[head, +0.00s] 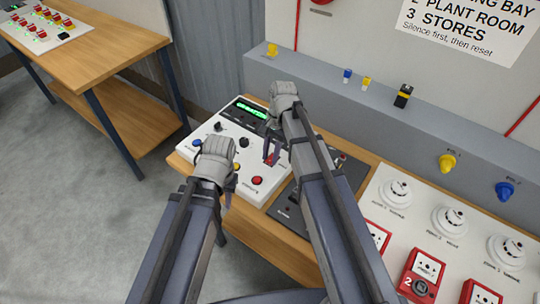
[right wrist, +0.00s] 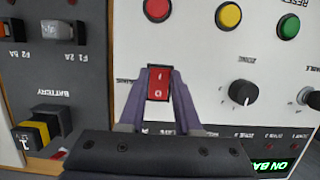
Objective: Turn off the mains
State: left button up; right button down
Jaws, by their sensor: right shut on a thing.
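The mains switch (right wrist: 158,84) is a red rocker marked I and O on the white control panel (right wrist: 200,60), beside the edge of a dark panel. My right gripper (right wrist: 159,92) has its purple fingers on both sides of the rocker, shut on it. In the head view the right gripper (head: 271,153) is over the panel, with a bit of red between its fingers. My left gripper (head: 229,198) hangs near the panel's front edge; its fingers are mostly hidden by its own wrist, so its opening cannot be told.
The panel carries a black knob (right wrist: 244,93), red, yellow and green buttons (right wrist: 228,16), and a lit green display (head: 252,109). The dark panel holds fuses and a yellow-black battery connector (right wrist: 42,130). Detectors and red call points (head: 422,275) stand at right. Another table (head: 90,55) is at left.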

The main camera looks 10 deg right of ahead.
jog(key=c, duration=0.6)
grip_release()
jog(key=shift+r, duration=0.15)
jog(key=p+v, duration=0.7)
jog(key=shift+r, duration=0.25)
jog(key=shift+d, duration=0.1)
